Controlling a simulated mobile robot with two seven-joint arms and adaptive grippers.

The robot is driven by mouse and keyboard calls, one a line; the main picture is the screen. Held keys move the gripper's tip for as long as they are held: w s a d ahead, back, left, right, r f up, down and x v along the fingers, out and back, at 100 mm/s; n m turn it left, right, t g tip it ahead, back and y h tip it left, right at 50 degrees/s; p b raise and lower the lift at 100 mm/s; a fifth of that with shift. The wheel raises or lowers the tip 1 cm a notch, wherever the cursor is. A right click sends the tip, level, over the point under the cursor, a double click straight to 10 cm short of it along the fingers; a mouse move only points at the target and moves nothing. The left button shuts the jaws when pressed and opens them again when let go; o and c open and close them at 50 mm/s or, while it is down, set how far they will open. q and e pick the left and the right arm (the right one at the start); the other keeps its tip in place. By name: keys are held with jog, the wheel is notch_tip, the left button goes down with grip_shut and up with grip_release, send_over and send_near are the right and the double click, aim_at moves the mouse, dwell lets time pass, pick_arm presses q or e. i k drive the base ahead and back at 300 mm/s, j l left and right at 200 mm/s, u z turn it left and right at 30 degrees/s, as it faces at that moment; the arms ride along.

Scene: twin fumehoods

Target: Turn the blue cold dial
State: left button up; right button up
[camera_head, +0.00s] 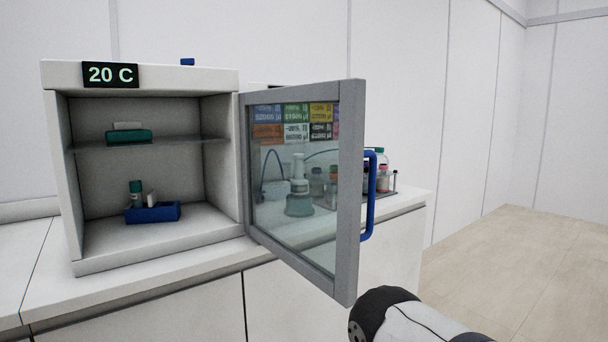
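A white cabinet (140,76) with a green-lit "20 C" display (110,75) stands on the counter at the left. A small blue piece (187,61) shows on its top near the right; it may be the blue cold dial, but it is too small to tell. The cabinet's glass door (350,200) stands open to the right, with a blue handle (367,205) on its outer edge. Neither gripper shows. A link of one of my arms comes in at the bottom right, below and right of the door.
Inside the cabinet, a teal item (128,136) sits on the shelf and a blue rack (152,213) with a teal-capped tube on the floor. Through and behind the door stand a flask (299,200) and several bottles. Floor is clear at right.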

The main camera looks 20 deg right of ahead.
aim_at(184, 61)
jog(key=l+u, duration=0.15)
jog(key=l, duration=0.3)
jog(key=k+l+u, duration=0.1)
jog(key=l, duration=0.4)
jog(key=k+l+u, duration=0.15)
jog(key=l, duration=0.3)
jog(key=i+l+u, duration=0.15)
jog(key=l, duration=0.2)
jog(key=i+l+u, duration=0.1)
jog(key=l, duration=0.25)
jog(key=i+l+u, duration=0.25)
jog(key=l, duration=0.5)
jog(key=i, duration=0.1)
